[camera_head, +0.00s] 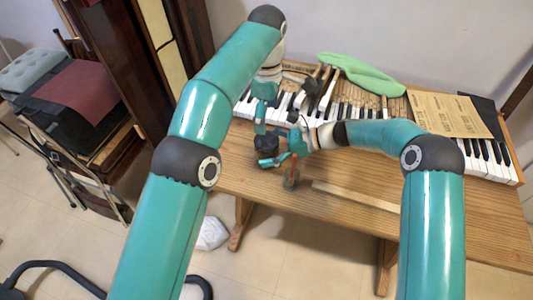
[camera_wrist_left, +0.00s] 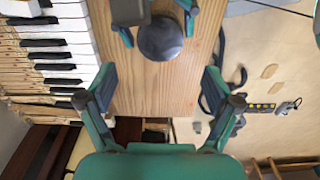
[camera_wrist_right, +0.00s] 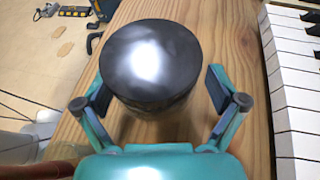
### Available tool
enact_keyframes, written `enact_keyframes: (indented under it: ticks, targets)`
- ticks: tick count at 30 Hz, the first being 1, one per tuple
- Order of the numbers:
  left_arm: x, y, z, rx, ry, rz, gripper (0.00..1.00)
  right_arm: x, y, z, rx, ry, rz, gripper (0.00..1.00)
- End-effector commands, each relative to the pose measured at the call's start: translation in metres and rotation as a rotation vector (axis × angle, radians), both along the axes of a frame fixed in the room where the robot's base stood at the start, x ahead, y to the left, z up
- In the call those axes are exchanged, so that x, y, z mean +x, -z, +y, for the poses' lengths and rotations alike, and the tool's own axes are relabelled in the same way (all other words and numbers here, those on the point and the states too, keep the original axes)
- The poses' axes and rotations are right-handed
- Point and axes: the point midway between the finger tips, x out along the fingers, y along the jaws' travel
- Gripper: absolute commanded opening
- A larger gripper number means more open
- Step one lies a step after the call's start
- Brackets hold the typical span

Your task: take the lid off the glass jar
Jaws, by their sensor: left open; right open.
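The glass jar's dark round lid (camera_wrist_right: 150,62) fills the middle of the right wrist view; a little of the jar (camera_wrist_right: 158,109) shows below its rim. In the head view the lid (camera_head: 267,143) is near the table's front left. My right gripper (camera_wrist_right: 158,88) is open, with one finger on each side of the jar; I cannot tell whether they touch it. My left gripper (camera_head: 259,122) is open and empty, just behind and above the jar. In the left wrist view the lid (camera_wrist_left: 161,38) is beyond my left fingertips, beside the right gripper's fingers.
The piano keyboard (camera_head: 350,112) runs along the back of the wooden table (camera_head: 345,240). A green cloth (camera_head: 360,74) and brown paper sheets (camera_head: 445,112) lie at the back. The front right is clear.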

Motion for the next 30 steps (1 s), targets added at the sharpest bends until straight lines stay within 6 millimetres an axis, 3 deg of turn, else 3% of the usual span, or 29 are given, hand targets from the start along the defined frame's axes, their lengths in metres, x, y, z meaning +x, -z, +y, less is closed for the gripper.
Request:
enact_keyframes:
  ticks: [2,18,25,30]
  targets:
    - [0.000,0.000,0.000,0.000,0.000,0.000,0.90,0.000,0.000,0.000,0.000,0.000,0.000,0.92]
    - [0.000,0.000,0.000,0.000,0.002,0.000,0.90,0.000,0.000,-0.001,0.000,0.000,0.001,0.02]
    - [0.002,-0.006,-0.003,-0.015,0.107,-0.020,0.90,0.000,0.000,-0.001,0.000,0.001,0.001,0.00]
    - [0.006,-0.016,-0.009,-0.036,0.364,-0.063,0.90,0.000,0.000,-0.001,0.000,0.001,0.001,0.00]
